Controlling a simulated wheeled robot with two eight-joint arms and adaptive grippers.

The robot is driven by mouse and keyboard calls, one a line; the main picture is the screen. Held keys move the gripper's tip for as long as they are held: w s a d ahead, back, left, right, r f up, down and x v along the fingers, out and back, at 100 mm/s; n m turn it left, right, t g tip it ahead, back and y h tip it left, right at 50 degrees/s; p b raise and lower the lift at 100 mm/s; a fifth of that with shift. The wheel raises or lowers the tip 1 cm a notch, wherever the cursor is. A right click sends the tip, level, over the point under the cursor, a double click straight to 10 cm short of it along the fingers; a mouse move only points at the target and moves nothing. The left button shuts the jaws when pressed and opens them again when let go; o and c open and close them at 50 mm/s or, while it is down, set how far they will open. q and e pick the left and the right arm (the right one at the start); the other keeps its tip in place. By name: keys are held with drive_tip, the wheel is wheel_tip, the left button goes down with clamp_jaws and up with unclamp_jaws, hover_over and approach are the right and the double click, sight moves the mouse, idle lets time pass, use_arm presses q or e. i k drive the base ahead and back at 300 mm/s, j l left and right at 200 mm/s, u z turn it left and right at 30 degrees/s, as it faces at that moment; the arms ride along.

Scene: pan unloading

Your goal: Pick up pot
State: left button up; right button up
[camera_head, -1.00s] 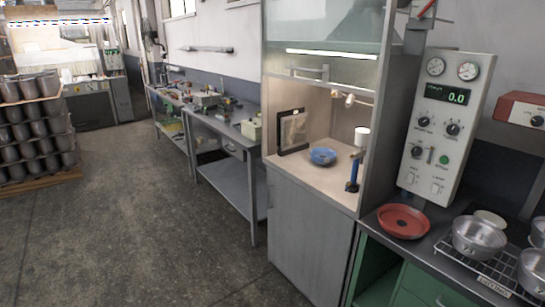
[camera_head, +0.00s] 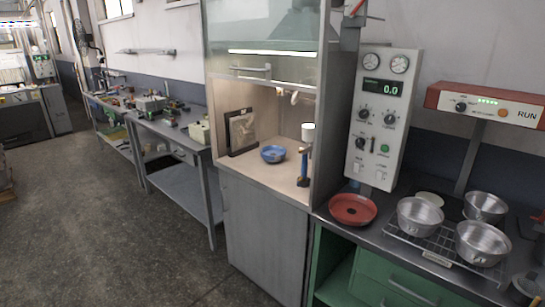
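Several bare metal pots sit on a wire rack on the dark counter at the right. One pot (camera_head: 420,217) is at the rack's left, another pot (camera_head: 481,245) at its front right, and a third pot (camera_head: 485,207) stands behind. All look upright and empty. Part of a further metal item shows at the lower right edge. Neither of my grippers is in view.
A red dish (camera_head: 353,210) sits left of the wire rack (camera_head: 437,248). A control panel (camera_head: 383,120) and a red RUN box (camera_head: 487,104) stand behind. A fume hood holds a blue bowl (camera_head: 273,154). Open floor (camera_head: 90,230) lies left.

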sight(418, 217)
drive_tip(key=l+z, duration=0.4)
drive_tip(key=i+l+z, duration=0.1)
drive_tip(key=z, duration=0.35)
drive_tip(key=i+l+z, duration=0.15)
drive_tip(key=z, duration=0.25)
drive_tip(key=i+l, duration=0.05)
